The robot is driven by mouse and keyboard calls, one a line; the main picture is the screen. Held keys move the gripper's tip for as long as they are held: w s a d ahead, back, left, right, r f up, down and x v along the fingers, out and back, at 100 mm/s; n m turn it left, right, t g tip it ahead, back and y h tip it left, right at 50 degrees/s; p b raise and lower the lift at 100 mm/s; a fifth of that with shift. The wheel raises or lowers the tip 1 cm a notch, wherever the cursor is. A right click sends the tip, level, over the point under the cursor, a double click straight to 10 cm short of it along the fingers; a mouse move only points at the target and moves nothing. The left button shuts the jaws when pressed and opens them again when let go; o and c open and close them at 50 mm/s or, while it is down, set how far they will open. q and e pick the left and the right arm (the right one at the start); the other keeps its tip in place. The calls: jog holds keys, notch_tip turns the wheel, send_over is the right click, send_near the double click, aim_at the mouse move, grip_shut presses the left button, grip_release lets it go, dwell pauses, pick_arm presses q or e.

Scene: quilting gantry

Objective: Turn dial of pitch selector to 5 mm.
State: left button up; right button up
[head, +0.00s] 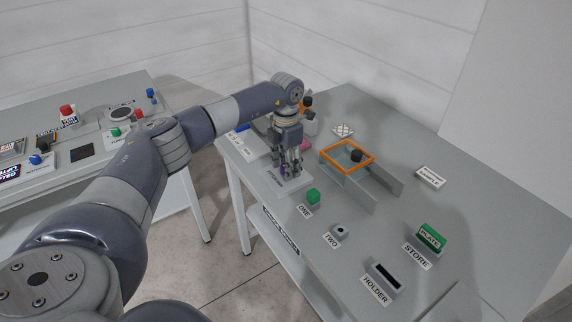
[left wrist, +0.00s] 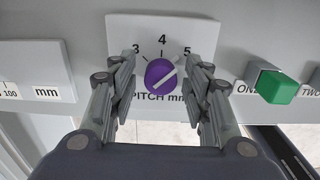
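The purple dial (left wrist: 161,75) sits on the white pitch selector plate (left wrist: 198,27), marked 3, 4 and 5 above it and "PITCH mm" below. A pale line across the dial slants from lower left to upper right, its upper end roughly toward the 5. My left gripper (left wrist: 163,85) is open, with one finger on each side of the dial. A narrow gap seems to show between the dial and each finger. In the head view the left gripper (head: 289,168) points down over the selector and hides much of it. My right gripper is in neither view.
A green block (head: 313,196) at label ONE stands close to the selector. An orange frame (head: 347,157) on grey rails lies to its right. A holder (head: 384,277), a green plate store (head: 431,237) and a part at label TWO (head: 340,231) stand nearer the table's front.

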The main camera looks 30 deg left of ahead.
pick_arm(q)
jog(key=shift+r, duration=0.1)
notch_tip(320, 180, up, 12)
dwell(0.6)
jog(key=shift+s+f, duration=0.1)
jog(key=shift+f, duration=0.1)
dwell(0.3)
